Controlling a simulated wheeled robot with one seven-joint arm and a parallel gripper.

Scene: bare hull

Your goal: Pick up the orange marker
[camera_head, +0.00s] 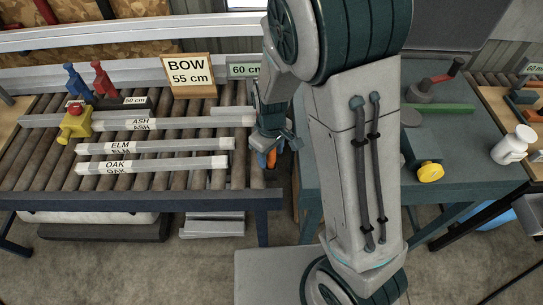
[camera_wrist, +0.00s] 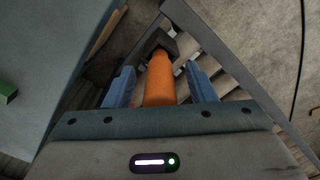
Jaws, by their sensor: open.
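The orange marker (camera_wrist: 158,82) is an orange cylinder with a dark end, lying lengthwise between the two blue fingers of my gripper (camera_wrist: 161,76) in the wrist view. A gap shows on each side of it, so the fingers are open around it and seem not to touch it. In the head view my gripper (camera_head: 270,149) points down at the right end of the roller conveyor. A small bit of the orange marker (camera_head: 271,159) shows there between the fingers; the rest is hidden.
The roller conveyor (camera_head: 40,176) holds labelled pale bars and red, blue and yellow tools. A sign reading BOW 55 cm (camera_head: 189,76) stands behind them.

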